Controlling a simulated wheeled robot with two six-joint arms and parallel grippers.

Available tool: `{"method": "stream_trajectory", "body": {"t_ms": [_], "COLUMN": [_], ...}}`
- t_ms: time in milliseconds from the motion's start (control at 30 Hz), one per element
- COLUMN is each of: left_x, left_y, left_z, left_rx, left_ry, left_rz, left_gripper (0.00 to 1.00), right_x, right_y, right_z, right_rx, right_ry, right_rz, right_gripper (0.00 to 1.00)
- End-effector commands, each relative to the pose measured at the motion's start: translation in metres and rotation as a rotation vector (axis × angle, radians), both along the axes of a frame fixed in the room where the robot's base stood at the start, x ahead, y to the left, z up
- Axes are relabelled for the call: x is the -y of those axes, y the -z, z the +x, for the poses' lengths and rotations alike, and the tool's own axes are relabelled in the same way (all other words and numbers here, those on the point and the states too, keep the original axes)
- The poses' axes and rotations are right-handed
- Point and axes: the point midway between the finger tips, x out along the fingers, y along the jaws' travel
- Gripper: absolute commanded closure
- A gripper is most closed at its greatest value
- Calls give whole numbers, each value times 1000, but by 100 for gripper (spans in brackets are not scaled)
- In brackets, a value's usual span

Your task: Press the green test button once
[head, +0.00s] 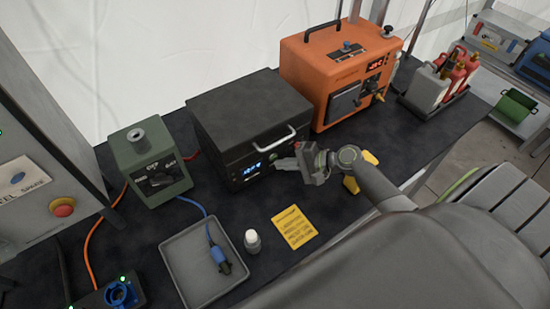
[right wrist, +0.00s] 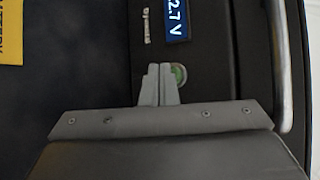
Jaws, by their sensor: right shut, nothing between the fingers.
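The green test button (right wrist: 180,73) is a round green button on the front panel of the black box (head: 250,108), beside its lit blue display (head: 252,170). In the right wrist view it shows just right of my fingertips and is partly covered by them. My right gripper (head: 279,163) is shut and empty, its fingertips (right wrist: 159,66) close in front of the panel at the button. I cannot tell whether they touch it. My left gripper is not in view.
A silver handle (head: 270,146) runs along the box's front edge, close to my gripper. A yellow card (head: 295,227), a white-capped bottle (head: 252,241) and a grey tray (head: 180,262) lie in front. A green unit (head: 150,165) stands left and an orange unit (head: 325,65) right.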

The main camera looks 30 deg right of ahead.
Motion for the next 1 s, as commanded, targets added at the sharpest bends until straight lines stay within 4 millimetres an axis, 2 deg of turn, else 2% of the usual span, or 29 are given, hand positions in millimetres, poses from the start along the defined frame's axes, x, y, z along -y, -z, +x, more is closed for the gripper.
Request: {"method": "stream_trajectory", "body": {"t_ms": [100,467,1000], "left_x": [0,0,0], "left_y": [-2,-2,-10], "left_z": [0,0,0], "left_rx": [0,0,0], "left_ry": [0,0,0], "left_rz": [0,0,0], "left_gripper": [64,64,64], "right_x": [1,1,4], "right_y": [0,0,0], "right_z": [-7,-9,-56], "right_rx": [-2,-2,-2], "right_ry": [-1,0,0], "right_rz": [-1,0,0], "right_gripper": [100,100,100]}}
